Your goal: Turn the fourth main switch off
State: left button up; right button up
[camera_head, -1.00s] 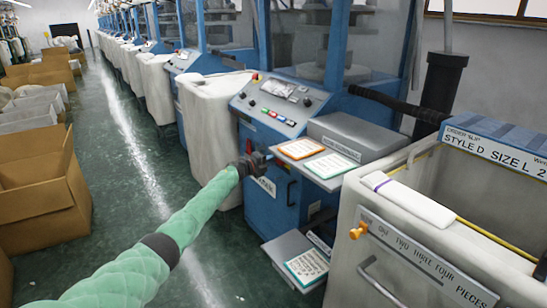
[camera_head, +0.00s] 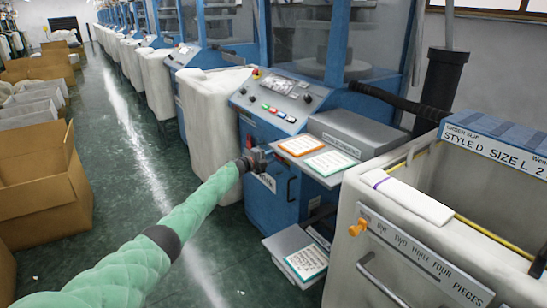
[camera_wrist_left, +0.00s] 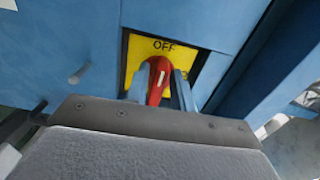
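A red switch handle (camera_wrist_left: 157,80) stands on a yellow plate (camera_wrist_left: 180,53) marked OFF at the top, set in a blue cabinet front. In the left wrist view the handle points up toward the OFF mark. My left gripper (camera_wrist_left: 161,88) has one finger on each side of the handle, with narrow gaps, so it looks open around it. In the head view my left gripper (camera_head: 264,160) is at the front of the nearest blue machine (camera_head: 262,200) and hides the switch there. My right gripper is not in view.
A grey shelf with two framed cards (camera_head: 332,162) is right of my left gripper. A white bin (camera_head: 210,120) stands to its left. A large labelled cart (camera_head: 400,235) fills the right. Cardboard boxes (camera_head: 45,205) line the left; the green aisle floor (camera_head: 125,150) between is clear.

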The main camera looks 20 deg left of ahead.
pick_arm(q)
jog(key=shift+o, duration=0.9)
jog(key=v, duration=0.7)
jog(key=shift+s+a, duration=0.2)
jog(key=shift+s, duration=0.15)
